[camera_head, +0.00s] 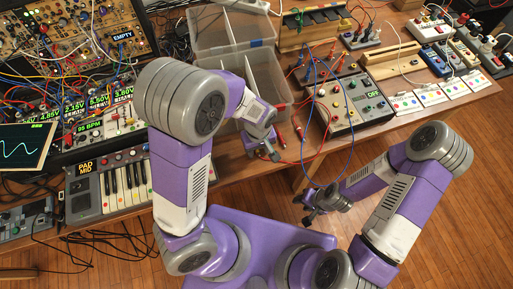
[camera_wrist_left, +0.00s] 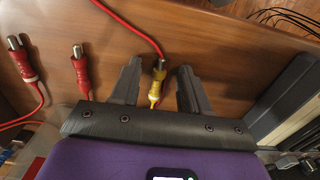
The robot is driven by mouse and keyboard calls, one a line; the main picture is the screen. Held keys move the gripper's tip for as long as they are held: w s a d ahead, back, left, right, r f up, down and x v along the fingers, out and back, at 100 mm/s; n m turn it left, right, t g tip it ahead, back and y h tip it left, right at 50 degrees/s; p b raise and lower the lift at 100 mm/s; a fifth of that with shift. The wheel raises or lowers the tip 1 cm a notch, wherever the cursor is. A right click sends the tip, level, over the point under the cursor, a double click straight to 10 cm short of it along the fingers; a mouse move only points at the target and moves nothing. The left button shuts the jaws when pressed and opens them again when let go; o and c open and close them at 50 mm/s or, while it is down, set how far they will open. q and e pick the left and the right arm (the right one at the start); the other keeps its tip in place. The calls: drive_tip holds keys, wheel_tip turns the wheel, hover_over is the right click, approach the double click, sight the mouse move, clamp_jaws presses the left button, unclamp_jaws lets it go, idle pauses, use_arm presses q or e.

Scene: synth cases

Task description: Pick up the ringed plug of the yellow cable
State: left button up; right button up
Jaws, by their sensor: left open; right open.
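A yellow plug (camera_wrist_left: 156,88) with a metal tip lies on the wooden table between the fingers of my left gripper (camera_wrist_left: 160,66) in the left wrist view. The fingers are open, with a gap on each side of the plug. A red cable (camera_wrist_left: 140,30) reaches the plug's metal tip; I cannot tell whether they are joined. No ring can be made out on the plug. In the head view my left gripper (camera_head: 270,154) is over the table's front edge and the yellow plug cannot be made out. My right gripper (camera_head: 306,210) is open and empty in front of the table.
Two red plugs, one at far left (camera_wrist_left: 27,68) and one nearer (camera_wrist_left: 81,72), lie left of the fingers. A clear divided box (camera_head: 262,80) stands behind my left gripper. A keyboard (camera_head: 115,190) is at left, a grey meter box (camera_head: 350,100) at right.

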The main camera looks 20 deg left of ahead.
use_arm(q)
drive_tip(key=shift+r, duration=0.1)
clamp_jaws()
drive_tip(key=shift+r, duration=0.1)
